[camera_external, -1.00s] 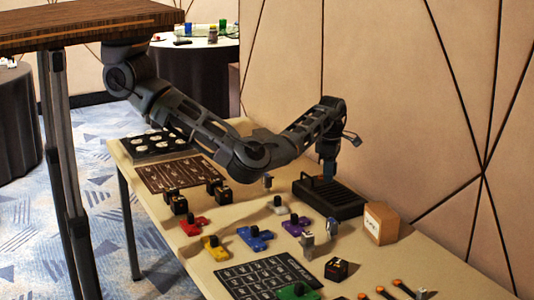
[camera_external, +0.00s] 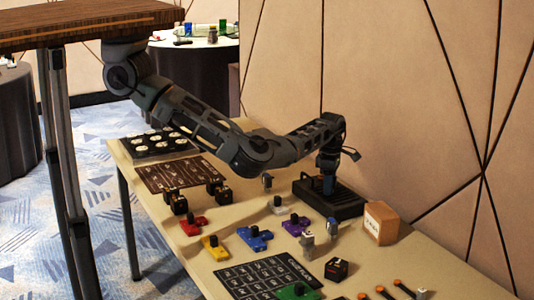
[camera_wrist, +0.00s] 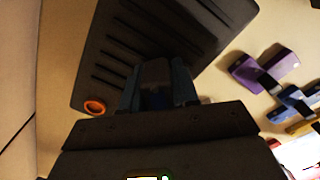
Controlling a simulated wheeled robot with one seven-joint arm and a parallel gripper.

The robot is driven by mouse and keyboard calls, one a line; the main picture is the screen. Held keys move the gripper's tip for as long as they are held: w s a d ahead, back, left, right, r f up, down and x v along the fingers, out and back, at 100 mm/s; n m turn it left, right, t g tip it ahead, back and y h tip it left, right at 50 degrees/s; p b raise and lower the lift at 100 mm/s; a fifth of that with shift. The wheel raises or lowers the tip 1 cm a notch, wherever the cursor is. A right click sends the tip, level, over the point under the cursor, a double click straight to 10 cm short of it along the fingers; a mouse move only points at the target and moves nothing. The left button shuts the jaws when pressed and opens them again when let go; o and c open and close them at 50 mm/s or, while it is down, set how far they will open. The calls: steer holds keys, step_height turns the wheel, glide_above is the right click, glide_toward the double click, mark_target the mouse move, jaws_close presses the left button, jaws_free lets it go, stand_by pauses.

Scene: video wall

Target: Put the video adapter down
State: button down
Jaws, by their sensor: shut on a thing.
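My gripper (camera_external: 328,186) points straight down over the black ribbed box (camera_external: 350,204) at the back of the table, close to its top. In the wrist view my gripper (camera_wrist: 156,92) is shut on a small dark grey piece, which I take to be the video adapter (camera_wrist: 155,72). The ribbed top of the box (camera_wrist: 115,42) fills the view beneath it. The adapter is hidden in the outside view. I cannot tell whether it touches the box.
A cardboard box (camera_external: 381,223) stands right of the black box. Purple (camera_external: 295,226), blue (camera_external: 255,238) and other coloured knobbed pieces lie in front, with small grey upright pieces (camera_external: 307,243) among them. The wall is close behind.

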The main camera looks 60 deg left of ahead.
steer(key=shift+f, duration=0.15)
steer(key=c, duration=0.8)
jaws_free()
steer(key=shift+c, duration=0.2)
step_height(320, 180, up, 12)
steer(key=shift+r, duration=0.2)
steer(key=o, duration=0.4)
steer(key=shift+c, duration=0.2)
